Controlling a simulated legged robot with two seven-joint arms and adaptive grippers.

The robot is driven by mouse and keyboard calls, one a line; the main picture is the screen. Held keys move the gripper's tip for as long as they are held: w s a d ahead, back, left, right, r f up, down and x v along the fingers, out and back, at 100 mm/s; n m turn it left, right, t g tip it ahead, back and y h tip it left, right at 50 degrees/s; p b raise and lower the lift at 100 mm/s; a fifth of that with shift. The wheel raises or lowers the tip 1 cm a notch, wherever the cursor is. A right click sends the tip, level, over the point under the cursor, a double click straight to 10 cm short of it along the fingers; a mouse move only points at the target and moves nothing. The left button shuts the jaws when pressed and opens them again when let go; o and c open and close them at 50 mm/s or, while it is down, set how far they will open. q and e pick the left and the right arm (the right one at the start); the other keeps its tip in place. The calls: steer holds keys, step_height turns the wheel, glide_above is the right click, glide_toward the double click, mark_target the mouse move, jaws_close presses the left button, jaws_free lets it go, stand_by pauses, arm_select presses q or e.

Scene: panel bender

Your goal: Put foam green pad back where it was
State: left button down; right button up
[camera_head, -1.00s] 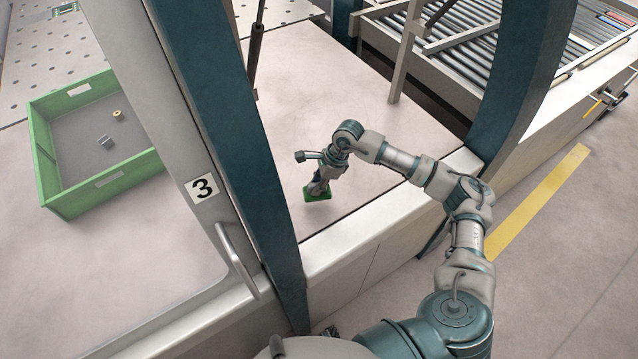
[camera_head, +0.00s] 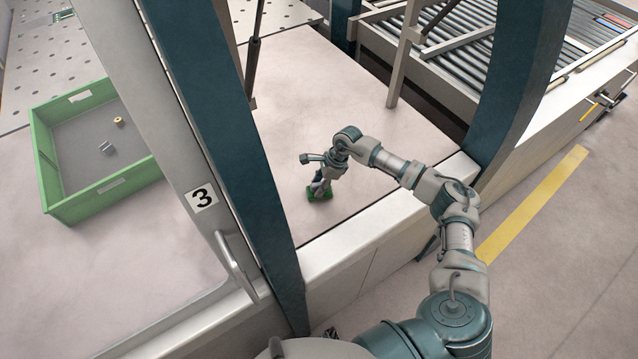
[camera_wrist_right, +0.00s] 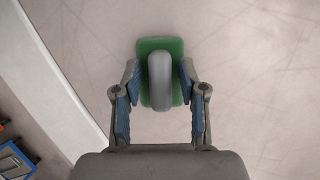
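My right gripper (camera_head: 319,185) is right above the pad. In the right wrist view my right gripper (camera_wrist_right: 160,72) has its two blue-padded fingers on either side of the handle, with green showing between each finger and the handle. The fingers look open, near the pad's side edges. My left gripper is not in view.
A green crate (camera_head: 100,190) with a few small parts stands at left. A teal post (camera_head: 225,150) and a grey frame marked 3 (camera_head: 185,160) stand left of my right arm; another teal post (camera_head: 520,80) stands right. A roller conveyor (camera_head: 460,60) is behind. Table around the pad is clear.

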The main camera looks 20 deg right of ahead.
steer(key=b+v, duration=0.2)
steer(key=v, duration=1)
